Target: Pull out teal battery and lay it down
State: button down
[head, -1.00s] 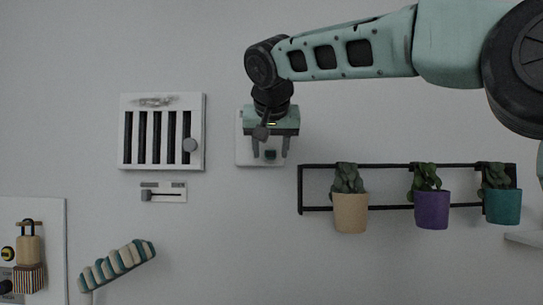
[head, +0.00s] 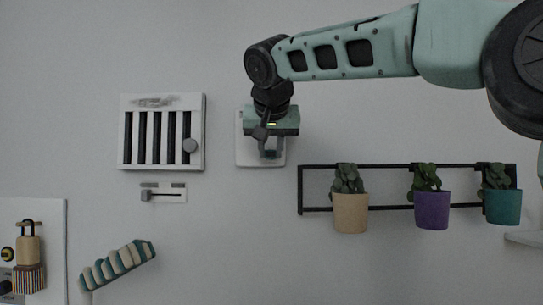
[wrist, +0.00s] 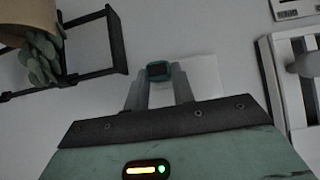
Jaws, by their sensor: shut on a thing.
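The teal battery (wrist: 158,71) shows in the wrist view as a small block with teal edges and a dark face. My gripper (wrist: 158,77) is shut on it, one grey finger at each side. In the head view my gripper (head: 271,151) is in front of a white wall plate (head: 245,152), and the battery (head: 271,154) is a small dark teal patch between the fingers. The plate (wrist: 206,76) is partly hidden behind the fingers in the wrist view. I cannot tell whether the battery is still seated in it.
A white slotted panel (head: 125,132) with a round grey knob is left of the plate, with a slider (head: 165,195) below it. A black rack (head: 390,165) with potted plants is at lower right. A striped teal and cream piece (head: 118,265) is at lower left.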

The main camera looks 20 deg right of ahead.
aim_at(270, 157)
jog(key=shift+s+a+b, duration=0.25)
jog(key=shift+s+b, duration=0.1)
jog(key=shift+s, duration=0.35)
jog(key=shift+s+a+b, duration=0.2)
jog(key=shift+s+b, duration=0.1)
jog(key=shift+s, duration=0.35)
jog(key=shift+s+r, duration=0.1)
jog(key=shift+s+f+v, duration=0.15)
jog(key=shift+f+v, duration=0.05)
jog(key=shift+v, duration=0.85)
jog(key=shift+s+f+v, duration=0.15)
jog(key=shift+f+v, duration=0.05)
jog(key=shift+v, duration=0.85)
jog(key=shift+a, duration=0.1)
